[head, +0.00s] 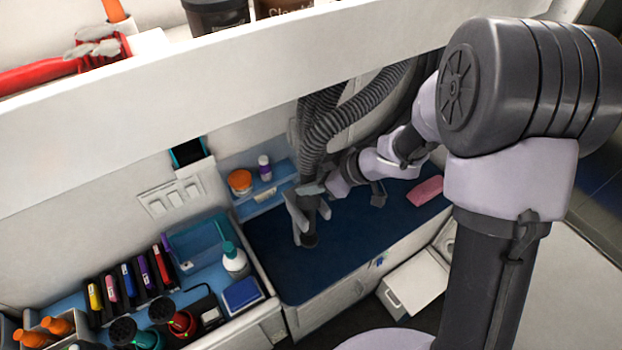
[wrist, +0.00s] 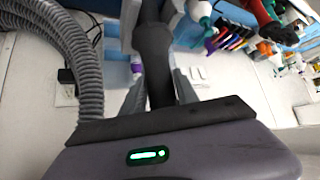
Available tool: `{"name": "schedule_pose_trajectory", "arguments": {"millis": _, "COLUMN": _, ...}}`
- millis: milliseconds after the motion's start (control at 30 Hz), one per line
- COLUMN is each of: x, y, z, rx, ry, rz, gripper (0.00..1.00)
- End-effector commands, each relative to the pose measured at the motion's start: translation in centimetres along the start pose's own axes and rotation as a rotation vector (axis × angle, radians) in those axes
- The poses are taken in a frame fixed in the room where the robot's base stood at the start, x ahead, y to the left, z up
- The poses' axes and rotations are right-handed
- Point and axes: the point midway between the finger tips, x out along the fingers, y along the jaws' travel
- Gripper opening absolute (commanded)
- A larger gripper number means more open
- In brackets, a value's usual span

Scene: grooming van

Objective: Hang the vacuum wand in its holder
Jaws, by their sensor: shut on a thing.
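The dark vacuum wand (head: 309,239) hangs roughly upright above the dark blue table top in the head view. A grey ribbed hose (head: 319,122) runs up from near it, behind the white shelf. My gripper (head: 309,212) is shut around the wand. In the wrist view the wand (wrist: 154,55) passes between the two fingers of my gripper (wrist: 158,92), and the hose (wrist: 72,50) curves along the left. I cannot tell whether the wand's lower end touches the table. I cannot make out the wand's holder for certain in either view.
The blue table top (head: 275,245) is mostly clear, with a pink block (head: 425,190) at its right. A blue wall shelf (head: 262,203) holds an orange-lidded jar (head: 239,182). Bottles and tools crowd the lower left. A white overhead shelf (head: 250,85) crosses above.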

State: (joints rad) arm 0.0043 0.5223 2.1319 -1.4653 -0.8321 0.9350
Motion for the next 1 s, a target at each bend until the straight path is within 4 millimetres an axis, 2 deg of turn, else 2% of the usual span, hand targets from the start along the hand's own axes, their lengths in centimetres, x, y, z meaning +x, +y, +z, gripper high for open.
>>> {"name": "schedule_pose_trajectory", "arguments": {"millis": 933, "x": 0.94, "y": 0.02, "z": 0.93, "rx": 0.000, "ry": 0.001, "rz": 0.000, "gripper": 0.00}}
{"name": "schedule_pose_trajectory", "arguments": {"millis": 967, "x": 0.94, "y": 0.02, "z": 0.93, "rx": 0.000, "ry": 0.001, "rz": 0.000, "gripper": 0.38}}
{"name": "schedule_pose_trajectory", "arguments": {"millis": 1000, "x": 0.94, "y": 0.02, "z": 0.93, "rx": 0.000, "ry": 0.001, "rz": 0.000, "gripper": 0.46}}
